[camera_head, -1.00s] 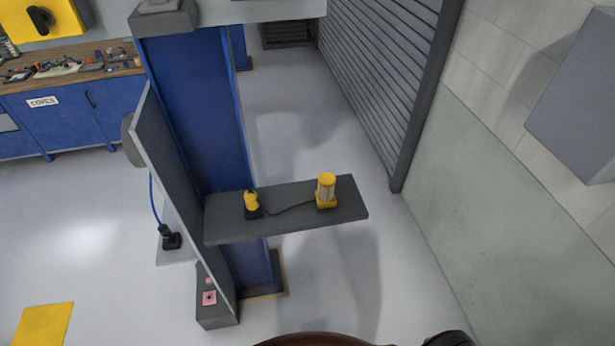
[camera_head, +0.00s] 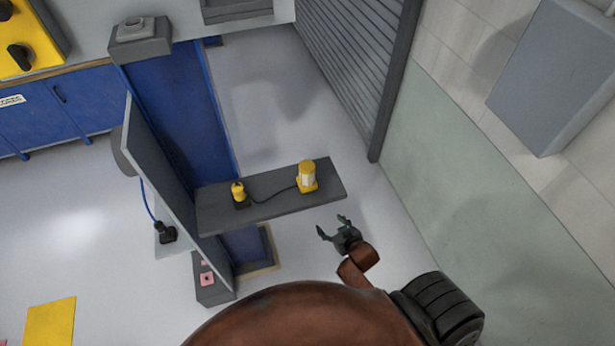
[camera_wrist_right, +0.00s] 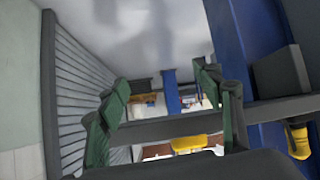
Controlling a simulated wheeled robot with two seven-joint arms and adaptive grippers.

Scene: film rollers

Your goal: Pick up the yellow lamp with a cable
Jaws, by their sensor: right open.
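The yellow lamp (camera_head: 307,177) stands upright near the free right end of a grey shelf (camera_head: 215,211). A dark cable (camera_head: 272,197) runs left from it to a smaller yellow piece with a black base (camera_head: 239,194). My right gripper (camera_head: 332,226) is open and empty, in front of and below the lamp in the head view, apart from it. The right wrist view looks upside down; the lamp's yellow base (camera_wrist_right: 190,143) shows between the open green fingers (camera_wrist_right: 160,98), beyond them. The yellow piece (camera_wrist_right: 299,142) shows at right there. My left gripper is not in view.
A blue post (camera_head: 185,110) and a grey upright panel (camera_head: 150,160) stand at the shelf's left end. A roller shutter (camera_head: 350,70) and a wall with a grey box (camera_head: 555,75) are at right. Floor is clear between shelf and wall.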

